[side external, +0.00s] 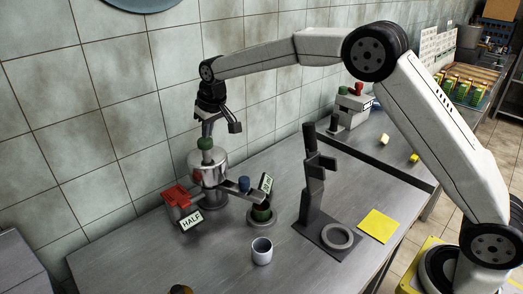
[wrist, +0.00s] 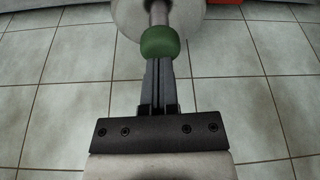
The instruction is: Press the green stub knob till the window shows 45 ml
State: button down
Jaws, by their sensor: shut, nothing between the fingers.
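A green knob (side external: 205,143) sits on top of the metal cylinder (side external: 211,168) of a dispenser in the side view. In the wrist view the green knob (wrist: 160,42) is on a grey stem, just beyond my fingertips. My gripper (side external: 207,128) is shut and empty, with its fingertips pointing down right at the knob; I cannot tell whether they touch. The small window (side external: 266,184) on the dispenser's right arm carries green text ending in "ml", with digits too small to read surely. A second green piece (side external: 261,212) is below this window.
A white cup (side external: 262,251), a dark upright stand (side external: 313,190) and a yellow square (side external: 379,225) are to the right. The front table is mostly clear.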

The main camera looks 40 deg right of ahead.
jog(key=shift+f, duration=0.15)
jog(key=shift+f, duration=1.55)
jog(key=shift+r, duration=1.75)
jog(key=shift+r, duration=2.5)
jog(key=shift+r, duration=0.1)
notch_tip(320, 180, up, 7)
send_over(208, 141)
jog(key=s, duration=0.3)
jog(key=shift+w+d+r, duration=0.15)
